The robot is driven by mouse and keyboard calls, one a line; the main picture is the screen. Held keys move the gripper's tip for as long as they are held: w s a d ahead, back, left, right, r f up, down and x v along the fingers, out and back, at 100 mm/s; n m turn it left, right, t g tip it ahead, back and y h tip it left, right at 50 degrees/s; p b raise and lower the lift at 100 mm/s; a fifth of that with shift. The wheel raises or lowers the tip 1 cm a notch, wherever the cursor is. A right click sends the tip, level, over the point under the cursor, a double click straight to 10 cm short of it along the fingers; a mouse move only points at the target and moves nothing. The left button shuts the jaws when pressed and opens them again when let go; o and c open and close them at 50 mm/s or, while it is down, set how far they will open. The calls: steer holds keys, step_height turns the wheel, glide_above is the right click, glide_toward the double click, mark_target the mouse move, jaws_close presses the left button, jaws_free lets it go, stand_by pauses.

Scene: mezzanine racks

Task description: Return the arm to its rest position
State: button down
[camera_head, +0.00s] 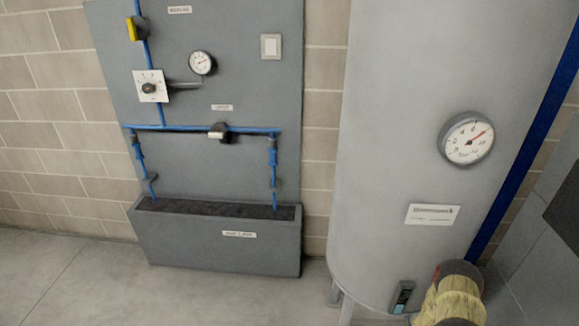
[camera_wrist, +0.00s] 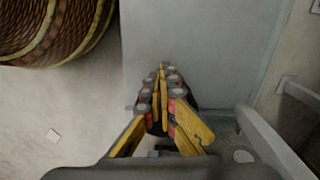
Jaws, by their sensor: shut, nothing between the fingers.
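My gripper (camera_wrist: 162,72) shows in the wrist view with its yellow and dark fingers closed together and nothing between them. It points toward a plain grey surface (camera_wrist: 200,45); whether the fingertips touch it I cannot tell. I cannot make out the gripper in the head view, and the pose of my arm as a whole is not shown.
A woven brown basket-like object (camera_wrist: 55,25) is at the upper left of the wrist view. In the head view, a large grey tank (camera_head: 390,120) with a gauge (camera_head: 466,138) stands right of a blue-piped panel (camera_head: 245,85) and grey trough (camera_head: 215,247). Floor at lower left is clear.

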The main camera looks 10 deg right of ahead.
steer(key=s+a+r+n+g+y, duration=0.2)
steer(key=s+a+n, duration=0.1)
steer(key=s+a, duration=0.3)
steer(key=w+a+r+n, duration=0.2)
steer(key=r+n, duration=0.1)
steer(key=r, duration=1.1)
steer(key=w+a+r+n, duration=0.2)
steer(key=r+n, duration=0.2)
steer(key=r, duration=1)
steer(key=w+a+r+n, duration=0.2)
steer(key=a+r+n, duration=0.1)
steer(key=r, duration=1.1)
steer(key=s+a+r+n+t, duration=0.2)
steer(key=a+r, duration=0.3)
steer(key=r, duration=0.5)
steer(key=s+a+r+n+t+h, duration=0.1)
steer(key=a+r+n+t, duration=0.1)
steer(key=a+r, duration=0.4)
steer(key=s+a+r+n+t+h, duration=0.1)
steer(key=a+r, duration=0.4)
steer(key=r, duration=1)
steer(key=s+n+t, duration=0.1)
steer(key=n+t, duration=0.1)
steer(key=shift+s+a+t, duration=0.2)
steer(key=shift+s+t, duration=0.15)
steer(key=shift+t, duration=0.05)
